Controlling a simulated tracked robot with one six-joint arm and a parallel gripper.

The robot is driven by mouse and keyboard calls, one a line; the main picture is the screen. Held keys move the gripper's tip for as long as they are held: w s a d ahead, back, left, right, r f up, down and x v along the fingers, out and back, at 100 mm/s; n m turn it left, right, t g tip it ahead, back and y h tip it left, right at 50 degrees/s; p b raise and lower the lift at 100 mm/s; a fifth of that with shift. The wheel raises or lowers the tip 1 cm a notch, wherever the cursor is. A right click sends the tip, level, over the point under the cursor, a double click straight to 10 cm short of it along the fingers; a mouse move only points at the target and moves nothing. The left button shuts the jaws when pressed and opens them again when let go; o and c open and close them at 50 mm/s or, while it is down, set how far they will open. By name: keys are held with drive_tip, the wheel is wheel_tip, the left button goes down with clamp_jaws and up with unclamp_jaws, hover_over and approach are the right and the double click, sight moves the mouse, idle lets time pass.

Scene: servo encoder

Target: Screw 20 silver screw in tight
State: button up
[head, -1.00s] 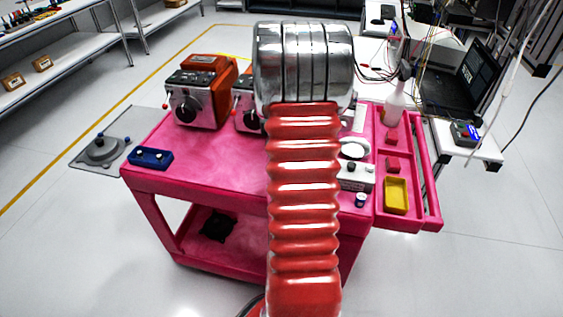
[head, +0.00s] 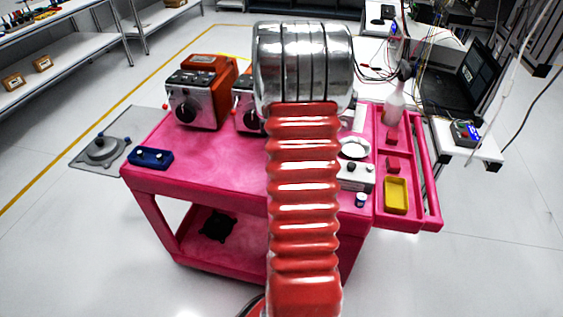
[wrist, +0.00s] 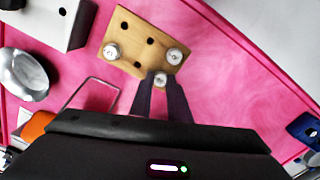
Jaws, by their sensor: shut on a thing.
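In the wrist view, a tan plate (wrist: 132,40) with several dark holes lies on the pink cart top. Silver screws stand in it at the left corner (wrist: 111,51) and the right corner (wrist: 175,55). A third silver screw (wrist: 160,79) is at the plate's near edge, between the fingertips of my gripper (wrist: 161,84). My gripper is shut on that screw. I cannot tell how deep the screw sits, and the number 20 is not readable. In the head view my arm hides the plate and my gripper.
On the pink cart (head: 215,165) stand orange-and-silver machines (head: 200,92), a blue block (head: 150,157) with small knobs and a white box (head: 355,176). A side tray holds a yellow bin (head: 396,195) and a spray bottle (head: 394,107).

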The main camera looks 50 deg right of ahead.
drive_tip(key=shift+w+r, duration=0.1)
drive_tip(key=shift+r, duration=2.45)
drive_tip(key=w+a+f+n, duration=0.1)
drive_tip(key=w+a, duration=0.4)
drive_tip(key=a, duration=0.1)
drive_tip(key=w+a+n, duration=0.2)
drive_tip(key=w+a, duration=0.3)
drive_tip(key=a, duration=0.2)
drive_tip(key=w+a+f+n, duration=0.1)
drive_tip(key=w+a, duration=0.4)
drive_tip(key=a, duration=0.2)
drive_tip(key=shift+f+n, duration=0.3)
drive_tip(key=shift+f, duration=0.05)
drive_tip(key=w+a+f+n, duration=0.1)
drive_tip(key=w+a+n, duration=0.1)
drive_tip(key=a, duration=0.9)
drive_tip(key=w+a+f+n, duration=0.1)
drive_tip(key=w+a+n, duration=0.1)
drive_tip(key=a, duration=0.9)
drive_tip(key=shift+w+a+f, duration=0.2)
drive_tip(key=shift+w+a, duration=0.05)
drive_tip(key=shift+w, duration=0.1)
